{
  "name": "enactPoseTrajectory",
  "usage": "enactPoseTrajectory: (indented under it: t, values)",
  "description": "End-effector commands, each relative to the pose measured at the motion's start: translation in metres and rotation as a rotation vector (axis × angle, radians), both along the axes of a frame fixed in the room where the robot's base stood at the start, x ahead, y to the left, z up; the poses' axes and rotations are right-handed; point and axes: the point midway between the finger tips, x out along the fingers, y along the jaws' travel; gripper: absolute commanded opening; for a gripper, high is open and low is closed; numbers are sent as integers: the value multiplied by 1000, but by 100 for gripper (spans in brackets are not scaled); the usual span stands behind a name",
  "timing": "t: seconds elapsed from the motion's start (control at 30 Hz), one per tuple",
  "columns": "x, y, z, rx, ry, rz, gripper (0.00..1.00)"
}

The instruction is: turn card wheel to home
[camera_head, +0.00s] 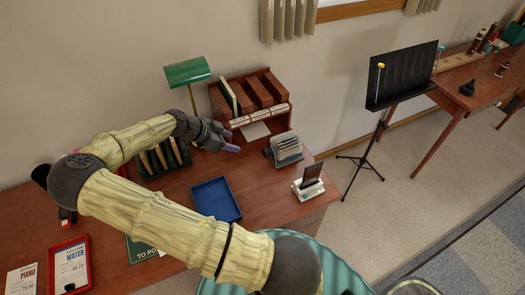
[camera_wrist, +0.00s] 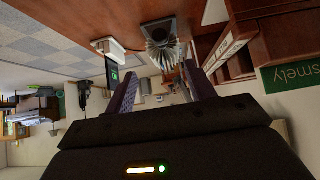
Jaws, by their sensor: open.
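The card wheel (camera_head: 285,150), a grey rotary file with fanned cards, stands on the wooden desk right of my gripper. In the wrist view the card wheel (camera_wrist: 160,42) appears upside down, ahead of my fingers. My gripper (camera_head: 232,142) is open and empty, with its purple fingers pointing toward the wheel but apart from it. In the wrist view my gripper (camera_wrist: 163,75) shows a clear gap between its fingers. The wheel's side knobs and any home mark are too small to tell.
A wooden file organizer (camera_head: 250,100) stands behind the wheel. A white stand with a dark device (camera_head: 310,183) sits at its front right, near the desk edge. A blue tray (camera_head: 216,198) lies in front of my gripper, and a green lamp (camera_head: 187,71) stands behind my arm.

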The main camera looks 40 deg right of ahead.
Motion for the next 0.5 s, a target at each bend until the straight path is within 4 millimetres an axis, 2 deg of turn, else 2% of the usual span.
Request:
enactPoseTrajectory:
  t: [0.17,0.5]
  values:
    - [-3,-9,-7,0,2,-2,55]
    - [-12,-47,-46,1,3,-4,55]
